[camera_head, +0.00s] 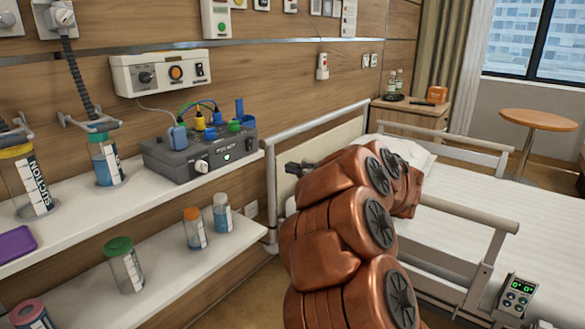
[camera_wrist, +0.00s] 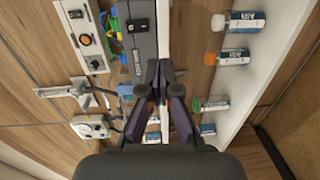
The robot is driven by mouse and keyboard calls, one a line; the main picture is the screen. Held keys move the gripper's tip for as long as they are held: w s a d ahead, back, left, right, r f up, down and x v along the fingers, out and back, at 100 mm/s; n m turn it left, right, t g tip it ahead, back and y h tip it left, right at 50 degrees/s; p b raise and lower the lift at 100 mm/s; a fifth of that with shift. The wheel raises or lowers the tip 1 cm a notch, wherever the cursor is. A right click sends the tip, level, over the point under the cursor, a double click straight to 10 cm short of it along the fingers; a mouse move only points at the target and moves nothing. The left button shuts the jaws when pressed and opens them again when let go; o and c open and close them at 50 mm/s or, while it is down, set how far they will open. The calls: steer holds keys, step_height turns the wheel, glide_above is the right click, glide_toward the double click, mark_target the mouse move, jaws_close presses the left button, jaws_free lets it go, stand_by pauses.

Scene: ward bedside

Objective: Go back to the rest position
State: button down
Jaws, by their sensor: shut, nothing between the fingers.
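My gripper (camera_wrist: 161,75) shows in the wrist view with its dark fingertips together and nothing between them. In the head view my gripper (camera_head: 291,168) is a small dark shape at the end of my copper-coloured arm, in front of the bed's headboard and just right of the upper shelf. It looks apart from the shelf and the grey device box, but the exact gap cannot be told. My arm hides part of the bed and its near rail.
The upper shelf (camera_head: 95,218) bears a grey device box (camera_head: 190,160) with coloured plugs and suction jars (camera_head: 106,160). The lower shelf (camera_head: 160,272) holds several capped bottles. The bed (camera_head: 470,195) has raised rails. A bedside cabinet (camera_head: 408,116) and a round table (camera_head: 538,119) stand behind.

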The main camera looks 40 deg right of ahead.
stand_by(0.3)
steer(key=s+d+r+m+g+h+p, duration=0.1)
steer(key=d+r+m+g+h+p, duration=0.1)
steer(key=r+m+h+p, duration=0.65)
steer(key=s+d+r+m+g+h+p, duration=0.15)
steer(key=r+m+h+p, duration=0.4)
steer(key=r, duration=0.55)
steer(key=s+a+f+m+g+y+p, duration=0.2)
steer(key=s+a+g+y+p, duration=0.3)
steer(key=s+a, duration=1.2)
steer(key=s+a+f+m+g+y+p, duration=0.3)
steer(key=s+a+g+p, duration=0.7)
steer(key=s+a, duration=0.6)
steer(key=shift+s+a+m+y+p, duration=0.35)
steer(key=shift+a+m+y+p, duration=0.3)
steer(key=shift+m+y+p, duration=0.3)
steer(key=shift+d, duration=0.15)
